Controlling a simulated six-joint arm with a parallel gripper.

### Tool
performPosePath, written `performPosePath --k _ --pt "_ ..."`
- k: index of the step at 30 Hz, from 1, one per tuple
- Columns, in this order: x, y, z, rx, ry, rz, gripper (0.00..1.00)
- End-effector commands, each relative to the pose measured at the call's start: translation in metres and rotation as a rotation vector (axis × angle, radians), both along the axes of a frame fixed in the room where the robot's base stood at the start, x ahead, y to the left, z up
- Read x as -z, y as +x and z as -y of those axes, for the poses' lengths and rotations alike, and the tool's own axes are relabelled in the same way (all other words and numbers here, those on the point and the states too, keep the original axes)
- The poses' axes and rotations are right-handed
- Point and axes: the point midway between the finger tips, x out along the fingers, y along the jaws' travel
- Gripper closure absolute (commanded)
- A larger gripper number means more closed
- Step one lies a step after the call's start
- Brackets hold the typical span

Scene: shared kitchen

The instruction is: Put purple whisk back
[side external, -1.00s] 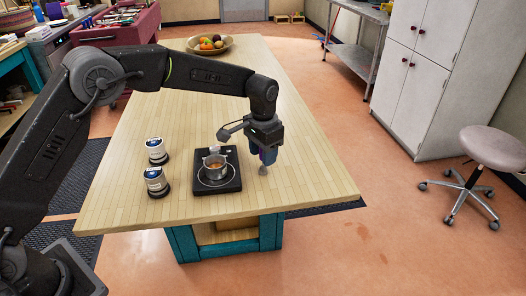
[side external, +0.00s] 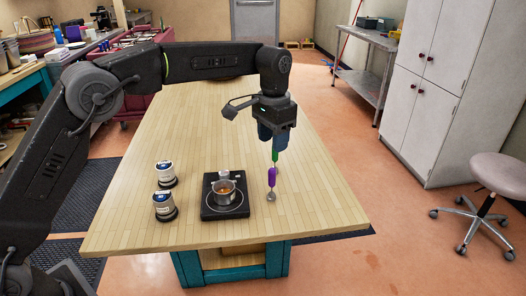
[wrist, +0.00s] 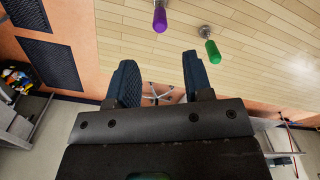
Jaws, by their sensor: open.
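The purple whisk (side external: 271,178) stands roughly upright on the wooden table, handle up and grey head down, right of the black hot plate. Its handle shows at the top of the wrist view (wrist: 160,20). A green-handled utensil (side external: 275,157) stands just behind it; the wrist view shows it to the right of the purple one (wrist: 212,50). My gripper (side external: 273,138) is above and behind the purple whisk, apart from it. In the wrist view, the fingers (wrist: 158,62) are open with nothing between them. The lower part of the green utensil is partly hidden in the side view.
A small pot (side external: 226,190) with brownish contents sits on the black hot plate (side external: 210,211). A stool (side external: 497,176) is off to the right. The table (side external: 320,212) is clear right of the whisks.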

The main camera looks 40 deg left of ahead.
Motion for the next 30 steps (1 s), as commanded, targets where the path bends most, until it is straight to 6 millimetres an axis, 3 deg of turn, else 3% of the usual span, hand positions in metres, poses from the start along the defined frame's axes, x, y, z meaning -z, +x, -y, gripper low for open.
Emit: performPosePath --k 8,13,18,21,26,30 --pt "-0.008 -0.003 -0.002 -0.004 -0.001 0.007 0.54" --pt "-0.041 -0.031 -0.017 -0.038 -0.012 0.061 0.54" --pt "-0.078 -0.09 -0.043 -0.098 -0.027 0.153 0.54" --pt "-0.091 -0.129 -0.056 -0.136 -0.036 0.21 0.54" --pt "-0.093 -0.196 -0.075 -0.193 -0.05 0.301 0.54" --pt "-0.079 -0.253 -0.086 -0.241 -0.061 0.378 0.54"
